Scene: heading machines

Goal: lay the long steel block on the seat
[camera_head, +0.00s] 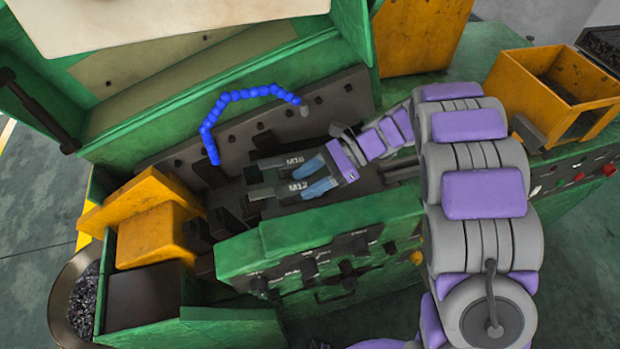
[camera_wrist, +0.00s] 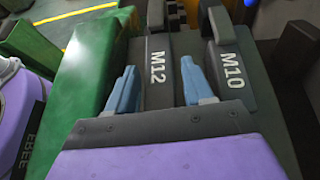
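Two dark steel blocks lie side by side in the machine bed. One is marked M12 (camera_head: 267,192) and also shows in the wrist view (camera_wrist: 158,80); the other, marked M10 (camera_wrist: 232,75), also shows in the head view (camera_head: 268,168). Which one the task calls the long block is not clear. My gripper (camera_head: 318,178) has two blue fingers, seen in the wrist view (camera_wrist: 160,90) on either side of the M12 block. Narrow gaps show between fingers and block, so the gripper looks open. I cannot tell which surface is the seat.
A blue segmented hose (camera_head: 235,97) arches over the bed from the dark back plate (camera_head: 230,135). The green front panel (camera_head: 310,240) borders the bed. A yellow block (camera_head: 150,225) stands at left. A yellow open box (camera_head: 550,95) stands at right, beyond my arm.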

